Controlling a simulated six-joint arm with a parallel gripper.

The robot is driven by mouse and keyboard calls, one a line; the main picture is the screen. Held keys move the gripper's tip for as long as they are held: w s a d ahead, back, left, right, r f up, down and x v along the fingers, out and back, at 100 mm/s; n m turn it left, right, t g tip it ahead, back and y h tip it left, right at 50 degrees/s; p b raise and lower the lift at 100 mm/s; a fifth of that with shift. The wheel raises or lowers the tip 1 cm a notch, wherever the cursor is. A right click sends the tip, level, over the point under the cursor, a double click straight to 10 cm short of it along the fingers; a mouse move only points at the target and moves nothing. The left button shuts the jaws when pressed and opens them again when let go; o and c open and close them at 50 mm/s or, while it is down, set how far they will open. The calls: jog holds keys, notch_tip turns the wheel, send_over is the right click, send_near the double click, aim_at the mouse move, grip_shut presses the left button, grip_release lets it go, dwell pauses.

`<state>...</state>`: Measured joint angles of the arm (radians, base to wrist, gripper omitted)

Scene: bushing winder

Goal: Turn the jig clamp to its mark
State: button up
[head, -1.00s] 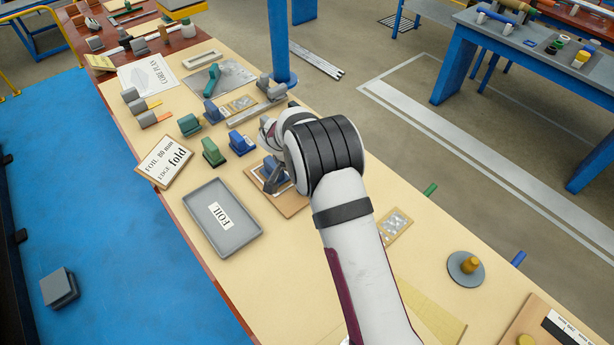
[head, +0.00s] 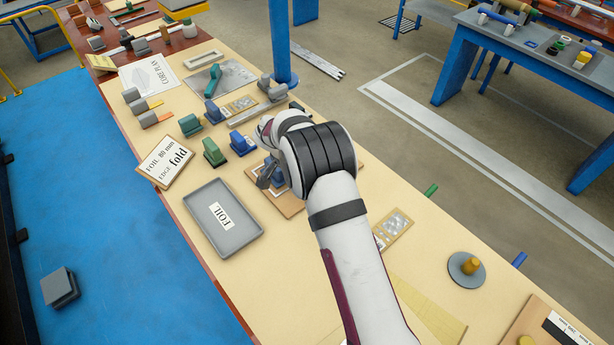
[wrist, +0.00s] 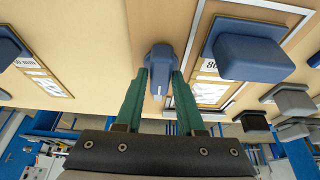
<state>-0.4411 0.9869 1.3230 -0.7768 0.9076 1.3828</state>
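The jig clamp is a blue handle (wrist: 160,62) standing on a tan wooden board in the wrist view. In the head view the board (head: 289,208) lies on the bench, and my wrist and arm cover much of the clamp. My gripper (wrist: 161,78) has its two green fingers on either side of the blue handle, and they look in contact with it. A small pale line shows on the handle between the fingers. I cannot make out the mark for the clamp.
A grey FOIL tray (head: 222,249) lies left of the board. Blue and green blocks (head: 213,152) stand behind it. A label board (head: 165,161) lies at the bench's left edge. A round grey base with a brass knob (head: 466,268) stands right.

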jog(key=o, duration=0.3)
jog(key=shift+r, duration=0.1)
jog(key=v, duration=1.5)
jog(key=shift+s+a+r, duration=0.1)
jog(key=shift+s+r, duration=0.05)
jog(key=shift+r, duration=0.15)
